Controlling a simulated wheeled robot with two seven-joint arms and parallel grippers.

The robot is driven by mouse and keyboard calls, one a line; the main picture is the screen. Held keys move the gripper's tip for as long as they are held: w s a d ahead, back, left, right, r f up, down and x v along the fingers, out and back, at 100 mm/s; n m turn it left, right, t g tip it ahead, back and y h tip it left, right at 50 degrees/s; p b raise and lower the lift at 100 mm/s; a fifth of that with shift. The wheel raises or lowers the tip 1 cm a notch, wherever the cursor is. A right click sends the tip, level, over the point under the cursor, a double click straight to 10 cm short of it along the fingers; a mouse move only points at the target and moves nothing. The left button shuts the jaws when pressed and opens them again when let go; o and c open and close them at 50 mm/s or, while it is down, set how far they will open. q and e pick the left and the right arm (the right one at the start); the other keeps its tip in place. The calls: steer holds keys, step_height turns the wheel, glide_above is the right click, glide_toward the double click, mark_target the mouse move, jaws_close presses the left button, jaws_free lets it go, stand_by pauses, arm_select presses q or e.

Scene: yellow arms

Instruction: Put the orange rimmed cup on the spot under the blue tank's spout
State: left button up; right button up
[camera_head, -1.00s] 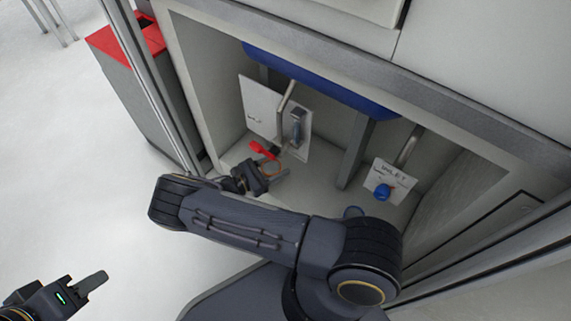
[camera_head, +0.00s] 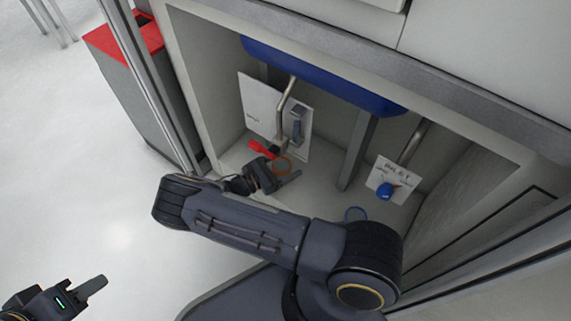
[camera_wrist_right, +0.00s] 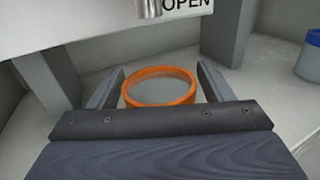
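The orange rimmed cup (camera_head: 281,165) is upright between the fingers of my right gripper (camera_head: 287,175), low in the bay near the lower end of the left metal spout (camera_head: 287,100) of the blue tank (camera_head: 300,74). In the right wrist view the cup (camera_wrist_right: 160,86) shows its round rim between the two fingertips of my right gripper (camera_wrist_right: 160,75), which close in on its sides. The spot under the spout is hidden, and whether the cup touches the floor is unclear. My left gripper (camera_head: 92,288) is at the bottom left, away from the bay, partly cut off.
A red lever (camera_head: 262,150) is beside the cup. A grey post (camera_head: 357,150) divides the bay. To its right are another spout (camera_head: 412,143), a blue knob (camera_head: 386,191) and a blue rimmed cup (camera_head: 355,213). A white panel (camera_head: 260,103) stands behind the left spout.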

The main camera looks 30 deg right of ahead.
steer(key=shift+r+p, duration=0.4)
steer(key=a+p, duration=0.1)
steer(key=a, duration=1.1)
steer(key=shift+f, duration=0.15)
